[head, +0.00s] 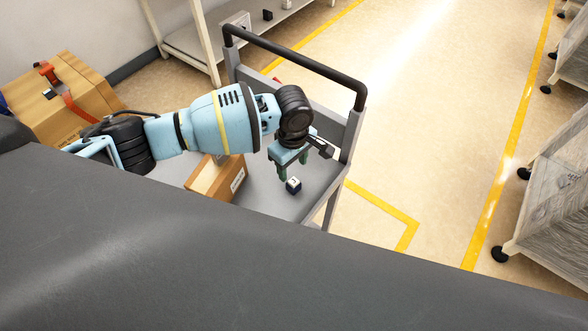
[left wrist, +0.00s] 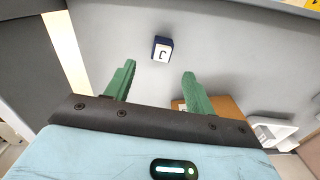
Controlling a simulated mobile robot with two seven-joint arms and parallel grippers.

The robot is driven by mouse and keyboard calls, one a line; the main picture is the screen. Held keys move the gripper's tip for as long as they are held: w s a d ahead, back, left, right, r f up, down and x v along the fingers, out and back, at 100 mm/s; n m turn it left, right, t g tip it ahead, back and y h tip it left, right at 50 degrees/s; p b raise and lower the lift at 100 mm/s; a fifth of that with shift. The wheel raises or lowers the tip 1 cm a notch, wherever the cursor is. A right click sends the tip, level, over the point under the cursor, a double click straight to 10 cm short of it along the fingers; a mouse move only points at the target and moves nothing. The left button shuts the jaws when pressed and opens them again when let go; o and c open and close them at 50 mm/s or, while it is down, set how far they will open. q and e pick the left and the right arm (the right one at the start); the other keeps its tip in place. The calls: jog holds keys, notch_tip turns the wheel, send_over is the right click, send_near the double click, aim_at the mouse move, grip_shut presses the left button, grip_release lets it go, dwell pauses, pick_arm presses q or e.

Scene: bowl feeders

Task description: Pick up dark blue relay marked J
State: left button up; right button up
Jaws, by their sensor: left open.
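The dark blue relay (left wrist: 162,49) has a white face marked J and sits on the grey cart top. In the head view the relay (head: 293,185) shows as a small dark and white block near the cart's right part. My left gripper (head: 282,178) is just above and left of it, fingers pointing down. In the left wrist view the green fingers of the left gripper (left wrist: 160,72) are spread apart, with the relay beyond their tips and nothing between them. My right gripper is in neither view.
A cardboard bin (head: 217,178) with a white label stands on the cart (head: 318,178), left of the relay. The cart's black handle (head: 300,62) rises behind. A larger cardboard box (head: 62,100) is at the far left. The cart top around the relay is clear.

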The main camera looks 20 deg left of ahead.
aim_at(294, 181)
pick_arm(q)
jog(key=shift+s, duration=0.2)
jog(key=shift+s+d+f, duration=0.1)
jog(key=shift+s+f, duration=0.05)
jog(key=shift+f, duration=1.35)
notch_tip(294, 181, down, 5)
jog(key=shift+d+r+b, duration=0.1)
jog(key=shift+r+b, duration=0.05)
jog(key=shift+b, duration=0.5)
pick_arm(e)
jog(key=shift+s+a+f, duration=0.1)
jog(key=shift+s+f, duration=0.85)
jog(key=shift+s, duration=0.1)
pick_arm(q)
jog(key=shift+c, duration=0.3)
jog(key=c, duration=1)
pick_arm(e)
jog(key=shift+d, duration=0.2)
pick_arm(q)
jog(key=shift+r, duration=0.2)
